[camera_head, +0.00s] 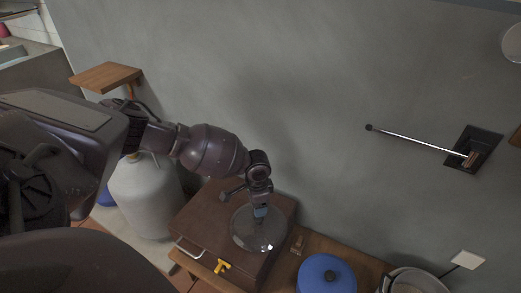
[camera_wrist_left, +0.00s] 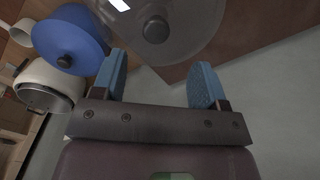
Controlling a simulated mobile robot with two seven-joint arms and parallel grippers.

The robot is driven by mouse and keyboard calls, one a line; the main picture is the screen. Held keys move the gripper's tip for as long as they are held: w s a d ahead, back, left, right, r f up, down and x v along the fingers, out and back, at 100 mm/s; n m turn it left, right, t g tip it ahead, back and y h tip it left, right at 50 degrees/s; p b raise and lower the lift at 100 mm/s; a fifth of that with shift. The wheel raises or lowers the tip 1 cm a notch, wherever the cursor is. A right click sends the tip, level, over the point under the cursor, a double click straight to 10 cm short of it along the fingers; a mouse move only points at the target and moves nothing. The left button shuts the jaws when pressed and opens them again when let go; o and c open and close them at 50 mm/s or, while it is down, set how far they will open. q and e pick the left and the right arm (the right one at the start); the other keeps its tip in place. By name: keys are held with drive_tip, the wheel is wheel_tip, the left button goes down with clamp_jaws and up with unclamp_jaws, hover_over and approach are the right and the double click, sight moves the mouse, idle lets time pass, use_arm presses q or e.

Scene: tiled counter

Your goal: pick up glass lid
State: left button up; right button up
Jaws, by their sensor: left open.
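The glass lid (camera_head: 246,240) is a round clear disc lying on top of a brown box-like case (camera_head: 205,217). In the left wrist view the glass lid (camera_wrist_left: 188,38) shows at the top with its dark round knob (camera_wrist_left: 155,29). My left gripper (camera_head: 261,212) is above the lid in the head view and hides part of it. In the left wrist view my left gripper (camera_wrist_left: 158,75) has its two blue fingers wide apart with nothing between them. The knob lies beyond the fingertips, apart from them. My right gripper is in neither view.
A blue round lid (camera_head: 326,274) and a metal pot (camera_head: 415,283) stand right of the case. A yellow item (camera_head: 222,266) is at the case's front, and a small wooden piece (camera_head: 297,244) lies beside it. A grey wall (camera_head: 330,110) rises behind. A white cylinder (camera_head: 147,200) stands left.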

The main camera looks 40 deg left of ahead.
sight(258, 219)
use_arm(q)
wheel_tip(258, 219, down, 3)
drive_tip(key=shift+s+f+b, duration=0.15)
drive_tip(key=shift+b, duration=0.25)
drive_tip(key=shift+f, duration=0.35)
drive_tip(key=f, duration=0.1)
drive_tip(key=f+b, duration=0.2)
drive_tip(key=f, duration=0.1)
drive_tip(key=shift+d+f, duration=0.1)
drive_tip(key=shift+d, duration=0.15)
drive_tip(key=shift+f, duration=0.4)
drive_tip(key=shift+r, duration=0.15)
drive_tip(key=c, duration=1)
drive_tip(key=shift+c, duration=0.3)
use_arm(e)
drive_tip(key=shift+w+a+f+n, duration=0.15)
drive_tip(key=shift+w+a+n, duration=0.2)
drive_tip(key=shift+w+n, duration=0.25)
